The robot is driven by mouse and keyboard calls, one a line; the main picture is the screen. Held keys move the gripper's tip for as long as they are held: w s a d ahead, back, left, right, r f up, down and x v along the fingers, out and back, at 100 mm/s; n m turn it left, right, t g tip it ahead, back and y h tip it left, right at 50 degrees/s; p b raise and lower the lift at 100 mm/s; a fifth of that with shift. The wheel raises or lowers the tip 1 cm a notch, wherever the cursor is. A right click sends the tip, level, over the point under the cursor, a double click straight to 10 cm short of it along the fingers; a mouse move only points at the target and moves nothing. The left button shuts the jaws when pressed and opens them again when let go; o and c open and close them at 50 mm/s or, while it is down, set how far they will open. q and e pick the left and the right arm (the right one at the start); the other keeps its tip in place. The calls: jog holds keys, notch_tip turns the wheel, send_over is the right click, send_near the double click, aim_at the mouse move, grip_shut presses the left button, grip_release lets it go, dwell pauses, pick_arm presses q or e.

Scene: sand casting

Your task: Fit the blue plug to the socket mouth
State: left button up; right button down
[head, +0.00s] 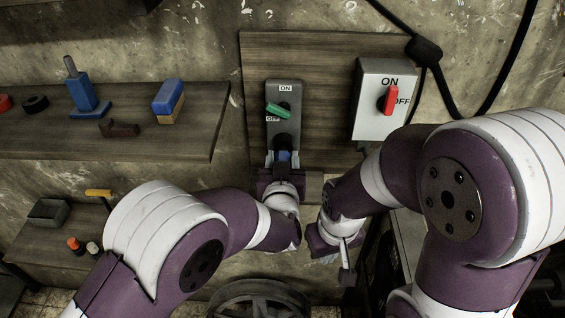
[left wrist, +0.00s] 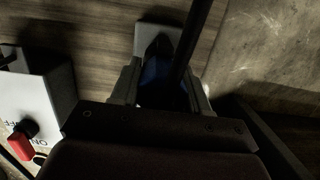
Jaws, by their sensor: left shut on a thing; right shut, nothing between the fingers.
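The blue plug (head: 284,156) is between the fingers of my left gripper (head: 283,160), right below the grey switch box with the green lever. My left gripper is shut on it. In the left wrist view the blue plug (left wrist: 160,85) shows between the two fingers, partly covered by a dark cable. The socket mouth (head: 284,140) is the dark round opening at the lower part of the grey box (head: 270,95). The plug is close under or at it; I cannot tell whether it is inside. My right gripper (head: 328,258) is shut and empty, low and to the right of the left one.
A white box with a red lever (head: 388,99) is on the wooden backboard (head: 320,60) to the right. A shelf (head: 190,145) at left holds a blue-topped brush (head: 168,97) and a blue tool (head: 80,90). A lower bench (head: 45,240) holds small items. A black cable hangs at upper right.

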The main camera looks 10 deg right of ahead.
pick_arm(q)
jog(key=shift+x, duration=0.9)
jog(key=o, duration=1.2)
jog(key=shift+r, duration=0.15)
jog(key=shift+s+a+b, duration=0.1)
jog(key=shift+s+b, duration=0.15)
jog(key=shift+b, duration=0.05)
jog(key=b+v, duration=0.3)
jog(key=v, duration=0.9)
jog(key=shift+s, duration=0.1)
